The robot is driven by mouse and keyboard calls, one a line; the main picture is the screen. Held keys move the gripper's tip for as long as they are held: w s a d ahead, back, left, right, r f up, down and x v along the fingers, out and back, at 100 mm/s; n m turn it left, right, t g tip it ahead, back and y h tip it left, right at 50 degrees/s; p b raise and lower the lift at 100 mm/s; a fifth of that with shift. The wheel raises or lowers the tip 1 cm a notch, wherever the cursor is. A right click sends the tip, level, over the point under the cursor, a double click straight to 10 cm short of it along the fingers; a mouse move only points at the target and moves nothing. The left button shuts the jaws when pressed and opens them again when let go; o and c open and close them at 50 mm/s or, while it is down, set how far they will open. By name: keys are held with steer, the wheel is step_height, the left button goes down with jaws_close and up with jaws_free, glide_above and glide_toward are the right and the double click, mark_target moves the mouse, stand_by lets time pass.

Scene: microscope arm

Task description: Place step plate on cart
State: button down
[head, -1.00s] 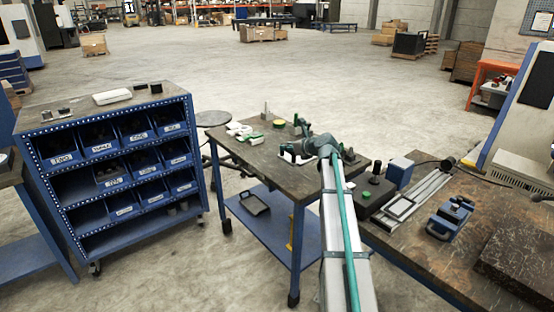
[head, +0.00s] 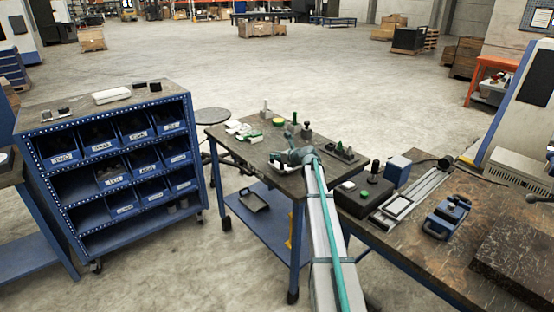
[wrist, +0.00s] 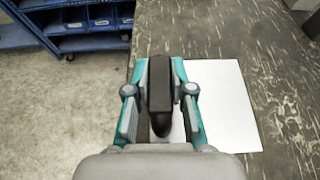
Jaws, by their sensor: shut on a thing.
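A flat white step plate (wrist: 230,100) shows in the wrist view under my gripper (wrist: 161,135), mostly to its right. A dark upright block (wrist: 159,88) sits between the teal fingers. It covers part of the plate, and I cannot tell how the two join. The fingers are shut on the piece. In the head view my gripper (head: 286,158) is low over the top of the blue-legged cart (head: 245,150), near its front left edge. Only a small white part shows there. I cannot tell whether the plate touches the top.
White and green parts (head: 242,130) and upright pegs stand at the back of the cart top. More small dark parts stand at its right. A bin rack (head: 115,160) is to the left. A workbench (head: 440,260) with a blue fixture is to the right.

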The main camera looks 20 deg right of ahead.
steer(key=shift+f, duration=0.75)
steer(key=shift+f, duration=0.15)
steer(key=c, duration=1)
jaws_free()
steer(key=shift+s, duration=0.2)
steer(key=b+v, duration=0.2)
steer(key=v, duration=1)
steer(key=shift+w, duration=0.1)
